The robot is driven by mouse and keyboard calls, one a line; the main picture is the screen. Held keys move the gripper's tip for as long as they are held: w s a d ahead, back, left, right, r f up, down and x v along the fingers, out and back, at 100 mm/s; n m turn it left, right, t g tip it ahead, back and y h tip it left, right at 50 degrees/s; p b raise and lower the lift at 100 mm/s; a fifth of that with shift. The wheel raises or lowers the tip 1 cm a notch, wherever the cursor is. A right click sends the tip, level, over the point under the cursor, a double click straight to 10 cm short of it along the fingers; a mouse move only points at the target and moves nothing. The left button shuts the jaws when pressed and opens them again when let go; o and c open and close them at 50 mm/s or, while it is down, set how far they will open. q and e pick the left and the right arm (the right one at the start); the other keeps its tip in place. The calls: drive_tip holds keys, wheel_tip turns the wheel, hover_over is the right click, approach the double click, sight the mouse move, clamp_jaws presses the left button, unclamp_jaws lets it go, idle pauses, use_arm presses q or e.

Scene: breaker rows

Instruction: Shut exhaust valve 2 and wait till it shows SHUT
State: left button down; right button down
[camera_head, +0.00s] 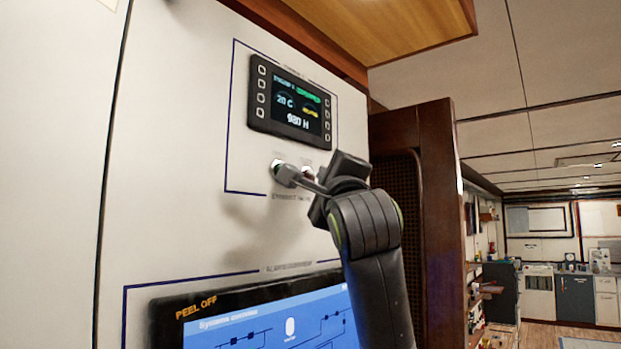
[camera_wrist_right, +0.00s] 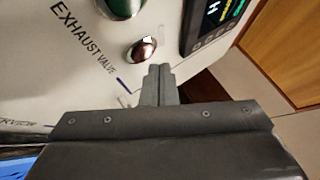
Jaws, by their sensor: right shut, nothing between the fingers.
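Two round push buttons sit on the white panel above the printed words EXHAUST VALVE (camera_wrist_right: 82,40). The red, shiny button (camera_wrist_right: 141,49) is whole in the right wrist view; the greenish one (camera_wrist_right: 122,6) is cut off by the top edge. In the head view the red button (camera_head: 308,170) is partly hidden by my right gripper (camera_head: 287,176). That gripper is shut and empty, its fingertips (camera_wrist_right: 160,70) close to the red button; I cannot tell whether they touch the panel. A black display (camera_head: 291,102) above shows 20 C, an hours figure, and green and yellow words too blurred to read.
A blue touch screen (camera_head: 270,325) headed Systems overview is lower on the panel. A wooden shelf (camera_head: 375,30) juts out above, and a dark wooden upright (camera_head: 440,200) stands right of the panel. Open room lies beyond on the right.

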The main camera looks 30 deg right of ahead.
drive_tip(key=s+b, duration=0.1)
drive_tip(key=s+d+b, duration=0.1)
drive_tip(key=s, duration=0.1)
drive_tip(key=s+d+b, duration=0.1)
drive_tip(key=shift+s, duration=0.3)
drive_tip(key=shift+a+f, duration=0.1)
idle(0.7)
